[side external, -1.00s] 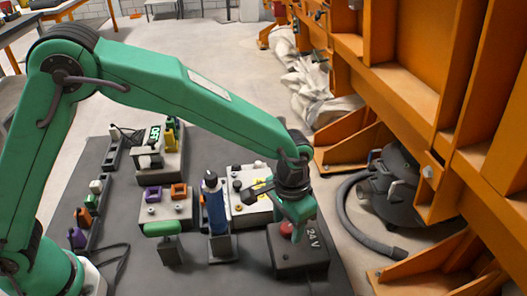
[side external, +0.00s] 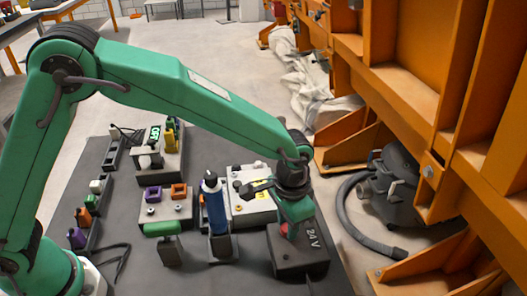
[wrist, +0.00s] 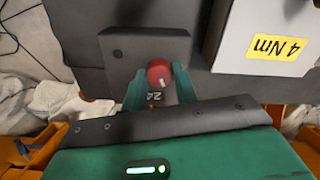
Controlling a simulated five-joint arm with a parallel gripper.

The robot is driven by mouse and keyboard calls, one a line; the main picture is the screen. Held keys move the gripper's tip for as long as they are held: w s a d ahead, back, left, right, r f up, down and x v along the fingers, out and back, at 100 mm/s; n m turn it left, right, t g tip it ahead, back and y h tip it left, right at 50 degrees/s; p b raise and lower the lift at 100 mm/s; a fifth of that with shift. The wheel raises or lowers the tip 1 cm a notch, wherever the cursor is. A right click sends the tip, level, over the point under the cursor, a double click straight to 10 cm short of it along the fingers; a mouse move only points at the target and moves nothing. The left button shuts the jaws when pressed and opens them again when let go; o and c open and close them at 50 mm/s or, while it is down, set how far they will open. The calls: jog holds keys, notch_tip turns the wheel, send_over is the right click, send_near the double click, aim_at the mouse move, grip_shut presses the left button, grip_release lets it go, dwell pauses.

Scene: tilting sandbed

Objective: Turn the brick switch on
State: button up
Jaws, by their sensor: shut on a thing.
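The brick switch (side external: 300,262) is a dark grey box marked "24 V" on the mat at the front right. It carries a round red knob (side external: 285,229) on its top face. In the wrist view the box (wrist: 122,58) shows from above and the red knob (wrist: 159,73) has a small pale mark. My gripper (side external: 292,222) points down over the box. In the wrist view its two green fingers are shut on the red knob (wrist: 160,82), one on each side. Part of the "24 V" lettering is hidden there by my gripper.
A white box (wrist: 265,35) labelled "4 Nm" stands close beside the switch. A blue bottle (side external: 215,205) stands upright in a holder to the left. An orange steel frame (side external: 400,100) and a grey hose (side external: 345,205) lie to the right.

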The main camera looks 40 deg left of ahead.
jog(key=m, duration=1)
jog(key=shift+m, duration=0.3)
dwell(0.4)
jog(key=o, duration=1)
jog(key=shift+c, duration=0.2)
jog(key=shift+r, duration=0.1)
jog(key=shift+r, duration=3.8)
jog(key=shift+r, duration=0.1)
